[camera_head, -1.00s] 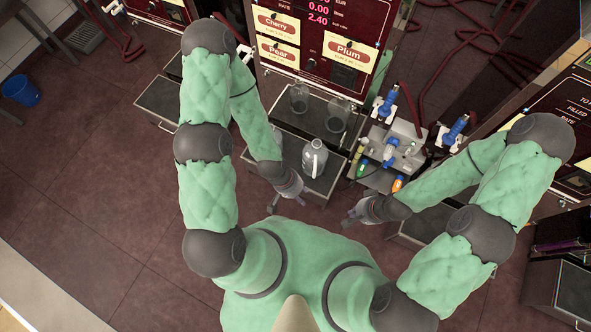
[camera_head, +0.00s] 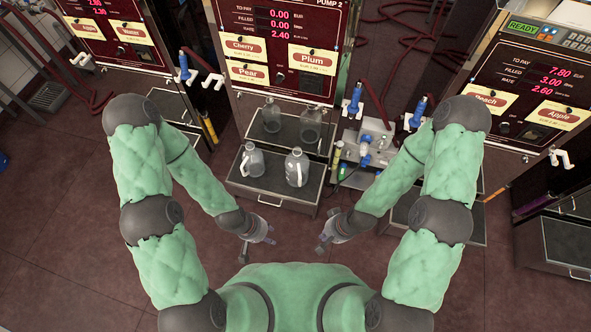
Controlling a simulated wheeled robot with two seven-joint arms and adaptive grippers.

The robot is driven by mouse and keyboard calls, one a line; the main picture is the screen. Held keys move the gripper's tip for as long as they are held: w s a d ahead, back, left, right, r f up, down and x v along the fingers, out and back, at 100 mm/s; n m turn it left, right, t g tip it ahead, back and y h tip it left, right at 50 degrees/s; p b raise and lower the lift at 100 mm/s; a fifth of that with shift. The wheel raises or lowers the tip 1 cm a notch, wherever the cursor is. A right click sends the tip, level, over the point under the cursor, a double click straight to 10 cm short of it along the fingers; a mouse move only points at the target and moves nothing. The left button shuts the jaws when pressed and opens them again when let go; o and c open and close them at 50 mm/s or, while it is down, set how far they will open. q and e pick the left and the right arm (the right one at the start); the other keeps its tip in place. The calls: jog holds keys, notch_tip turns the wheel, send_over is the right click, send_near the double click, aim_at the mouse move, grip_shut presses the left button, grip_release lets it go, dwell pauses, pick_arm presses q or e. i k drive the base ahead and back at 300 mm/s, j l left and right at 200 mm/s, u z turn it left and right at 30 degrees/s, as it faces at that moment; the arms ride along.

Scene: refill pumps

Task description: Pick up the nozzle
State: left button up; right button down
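Blue-handled nozzles hang by the pumps: one (camera_head: 353,101) right of the middle pump, one (camera_head: 417,112) further right, and one (camera_head: 184,66) on the left. Another blue piece (camera_head: 365,152), perhaps also a nozzle, sits on the grey metal stand (camera_head: 376,130). My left gripper (camera_head: 258,246) is empty, its fingers apart, in front of the middle drawer. My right gripper (camera_head: 324,243) is also empty and looks open, below and left of the stand. Neither gripper touches a nozzle.
Clear jugs (camera_head: 297,168) stand on the pulled-out middle drawer (camera_head: 275,195) and the shelf behind it. The middle pump (camera_head: 285,45) shows Cherry, Plum and Pear labels. The right pump (camera_head: 530,95) reads READY. Dark red hoses lie on the floor behind. Floor between my arms is clear.

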aim_at(353, 108)
jog(key=i+l+u, duration=0.1)
jog(key=i+u, duration=0.35)
jog(key=i, duration=0.55)
